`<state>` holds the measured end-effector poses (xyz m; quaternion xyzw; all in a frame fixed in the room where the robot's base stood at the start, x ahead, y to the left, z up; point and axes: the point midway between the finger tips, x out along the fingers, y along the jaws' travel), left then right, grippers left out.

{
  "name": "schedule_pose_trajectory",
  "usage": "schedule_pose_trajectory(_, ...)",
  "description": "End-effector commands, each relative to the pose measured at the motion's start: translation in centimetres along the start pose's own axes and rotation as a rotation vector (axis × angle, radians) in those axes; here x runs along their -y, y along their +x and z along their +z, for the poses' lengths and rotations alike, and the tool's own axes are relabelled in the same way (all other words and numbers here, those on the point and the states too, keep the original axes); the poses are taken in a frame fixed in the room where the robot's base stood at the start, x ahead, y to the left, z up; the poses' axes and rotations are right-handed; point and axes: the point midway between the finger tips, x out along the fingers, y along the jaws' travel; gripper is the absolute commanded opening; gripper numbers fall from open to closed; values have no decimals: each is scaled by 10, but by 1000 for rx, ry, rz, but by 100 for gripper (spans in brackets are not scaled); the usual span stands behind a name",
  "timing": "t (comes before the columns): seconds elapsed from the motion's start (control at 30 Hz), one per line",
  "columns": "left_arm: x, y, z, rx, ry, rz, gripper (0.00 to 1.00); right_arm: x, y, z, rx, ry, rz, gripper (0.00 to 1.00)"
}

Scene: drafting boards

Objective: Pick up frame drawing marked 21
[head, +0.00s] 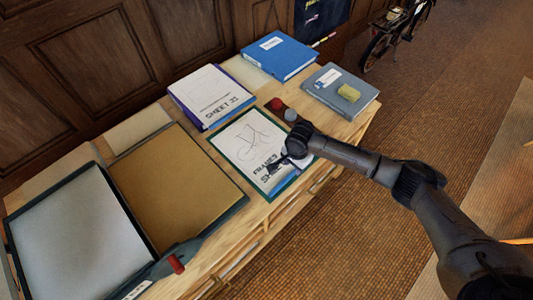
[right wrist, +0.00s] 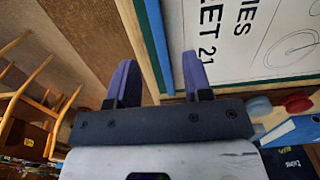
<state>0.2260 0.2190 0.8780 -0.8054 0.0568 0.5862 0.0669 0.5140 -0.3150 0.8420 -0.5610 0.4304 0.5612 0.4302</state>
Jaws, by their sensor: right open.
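The drawing (head: 245,142) lies flat on the wooden table, with a dark green border, a line sketch and printed lettering. In the right wrist view the drawing (right wrist: 265,30) shows large text ending in "21". My right gripper (head: 285,163) is over the drawing's right part in the head view and hides some of its lettering. In the right wrist view my right gripper (right wrist: 157,70) is open and empty, with its fingers apart beside the drawing's edge. Whether it touches the drawing cannot be told. My left gripper is not in view.
Red (head: 277,103) and grey (head: 291,114) knobs sit beside the drawing. Large boards (head: 172,185) fill the left.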

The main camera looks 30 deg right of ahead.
Motion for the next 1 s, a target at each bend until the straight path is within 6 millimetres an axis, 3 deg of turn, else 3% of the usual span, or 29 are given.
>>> schedule_pose_trajectory(0.17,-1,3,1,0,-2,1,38,0,9,0,0,-1,0,46)
schedule_pose_trajectory(0.5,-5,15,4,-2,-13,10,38,0,50,0,0,-1,0,46)
schedule_pose_trajectory(0.87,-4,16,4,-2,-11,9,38,0,55,0,-1,-2,0,46)
schedule_pose_trajectory(1.0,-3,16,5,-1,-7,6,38,0,55,0,0,-2,0,33)
